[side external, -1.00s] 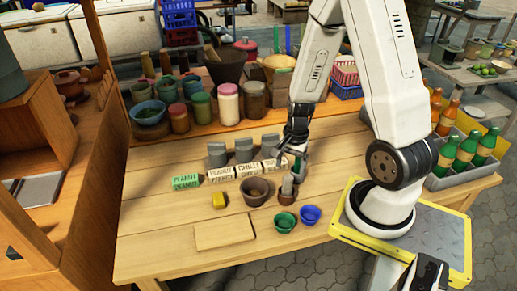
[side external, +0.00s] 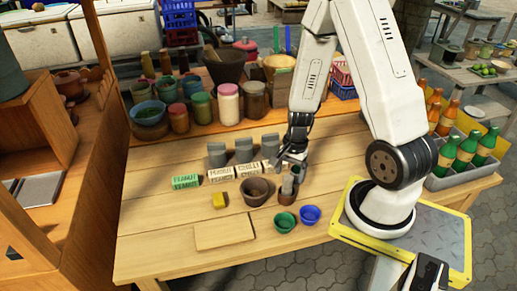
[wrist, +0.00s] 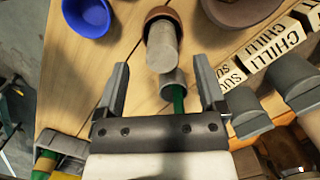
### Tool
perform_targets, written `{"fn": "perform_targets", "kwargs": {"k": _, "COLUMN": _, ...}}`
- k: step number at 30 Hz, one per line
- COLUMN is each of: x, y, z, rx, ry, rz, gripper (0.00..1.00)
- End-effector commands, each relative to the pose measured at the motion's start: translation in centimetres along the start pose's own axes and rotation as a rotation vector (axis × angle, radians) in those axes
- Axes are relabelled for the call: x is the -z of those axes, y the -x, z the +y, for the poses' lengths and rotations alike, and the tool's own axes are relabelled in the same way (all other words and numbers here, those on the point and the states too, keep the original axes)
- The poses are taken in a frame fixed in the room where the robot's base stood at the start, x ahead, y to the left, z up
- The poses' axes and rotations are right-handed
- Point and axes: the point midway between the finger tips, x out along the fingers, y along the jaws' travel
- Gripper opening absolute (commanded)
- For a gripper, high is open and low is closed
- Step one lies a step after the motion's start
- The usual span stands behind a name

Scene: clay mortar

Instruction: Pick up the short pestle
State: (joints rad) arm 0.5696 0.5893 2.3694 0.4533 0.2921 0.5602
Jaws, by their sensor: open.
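A short, pale grey, blunt-ended pestle (wrist: 162,48) stands in a small brown cup (wrist: 160,14) in the wrist view. In the side view this pestle (side external: 287,186) rises from the cup (side external: 286,199), right of the dark clay mortar (side external: 256,190). My gripper (wrist: 161,72) is open and empty, its two fingers spread either side of the line to the pestle. In the side view my gripper (side external: 290,159) is just above and behind the pestle, apart from it.
A blue bowl (side external: 310,214) and a green bowl (side external: 285,222) stand in front of the cup. Labelled blocks (side external: 247,170) and grey pieces (side external: 243,148) line up to the left. A crate of bottles (side external: 465,172) is at the right. The table's front left is mostly clear.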

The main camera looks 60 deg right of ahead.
Motion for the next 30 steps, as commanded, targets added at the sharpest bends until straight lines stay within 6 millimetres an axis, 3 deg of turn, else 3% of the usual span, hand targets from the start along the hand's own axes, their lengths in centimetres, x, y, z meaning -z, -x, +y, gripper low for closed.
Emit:
{"fn": "perform_targets", "kwargs": {"k": 21, "x": -0.2, "y": -4.3, "z": -0.3, "rx": 0.0, "ry": 0.0, "rz": -0.002, "gripper": 0.9}}
{"fn": "perform_targets", "kwargs": {"k": 30, "x": -0.1, "y": -5.2, "z": -0.2, "rx": -0.001, "ry": 0.0, "rz": 0.0, "gripper": 0.9}}
